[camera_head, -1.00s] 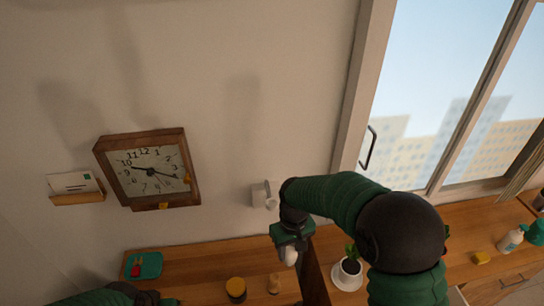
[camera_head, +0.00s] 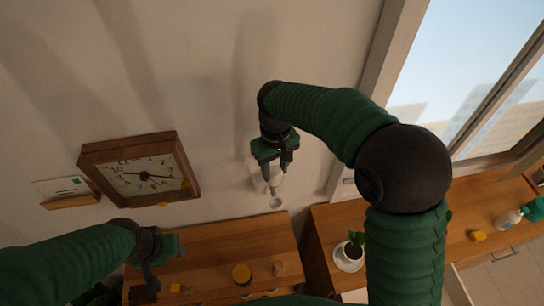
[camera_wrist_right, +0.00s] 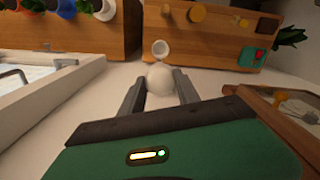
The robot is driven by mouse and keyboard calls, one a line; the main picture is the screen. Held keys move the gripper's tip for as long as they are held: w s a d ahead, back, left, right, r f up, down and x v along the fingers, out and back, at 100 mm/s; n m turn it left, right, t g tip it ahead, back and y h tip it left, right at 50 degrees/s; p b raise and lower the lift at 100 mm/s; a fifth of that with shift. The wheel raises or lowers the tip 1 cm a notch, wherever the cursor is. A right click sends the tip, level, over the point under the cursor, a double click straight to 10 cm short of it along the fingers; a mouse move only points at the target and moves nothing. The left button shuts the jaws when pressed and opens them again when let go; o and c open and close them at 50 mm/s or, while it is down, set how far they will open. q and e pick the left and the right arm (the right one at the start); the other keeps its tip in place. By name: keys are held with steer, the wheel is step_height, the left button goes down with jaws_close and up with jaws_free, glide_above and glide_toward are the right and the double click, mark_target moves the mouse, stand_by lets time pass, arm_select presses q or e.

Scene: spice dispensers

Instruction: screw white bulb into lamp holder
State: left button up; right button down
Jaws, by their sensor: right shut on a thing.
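The white bulb (camera_head: 277,181) is held between the fingers of my right gripper (camera_head: 276,172), in front of the wall. In the right wrist view the round bulb (camera_wrist_right: 160,79) sits between the two dark fingertips (camera_wrist_right: 158,75). The lamp holder (camera_head: 277,203) is a white ring-shaped socket on a wall mount, just below the bulb in the head view. In the wrist view the open holder (camera_wrist_right: 160,48) is just beyond the bulb; contact between them is not clear. My left gripper (camera_head: 146,289) is low at the left, apart from both; its opening is unclear.
A wooden clock (camera_head: 140,175) and a small card shelf (camera_head: 68,195) are on the wall to the left. A window is at the right.

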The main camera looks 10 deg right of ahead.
mark_target(277, 182)
arm_select(q)
steer(key=s+r, duration=0.2)
steer(key=s, duration=0.2)
arm_select(e)
steer(key=s, duration=0.1)
steer(key=s+r, duration=0.1)
steer(key=s, duration=0.2)
steer(key=shift+s+d+r, duration=0.1)
steer(key=shift+d+r, duration=0.1)
steer(key=shift+r, duration=0.2)
steer(key=w+f, duration=0.1)
steer(key=f+b, duration=0.1)
steer(key=w+f, duration=0.1)
steer(key=shift+w+a+f, duration=0.25)
steer(key=shift+w+f, duration=0.1)
steer(key=shift+f, duration=0.05)
steer(key=shift+f+b, duration=0.35)
steer(key=shift+b, duration=0.05)
steer(key=shift+s+d+f+b, duration=0.15)
steer(key=shift+f+b, duration=0.2)
steer(key=shift+f, duration=0.25)
steer(key=shift+s+f+b, duration=0.15)
steer(key=shift+f+b, duration=0.15)
steer(key=shift+f, duration=0.3)
arm_select(q)
steer(key=x, duration=0.4)
steer(key=shift+w+f, duration=0.25)
steer(key=shift+w, duration=0.1)
arm_select(e)
steer(key=shift+s, duration=0.2)
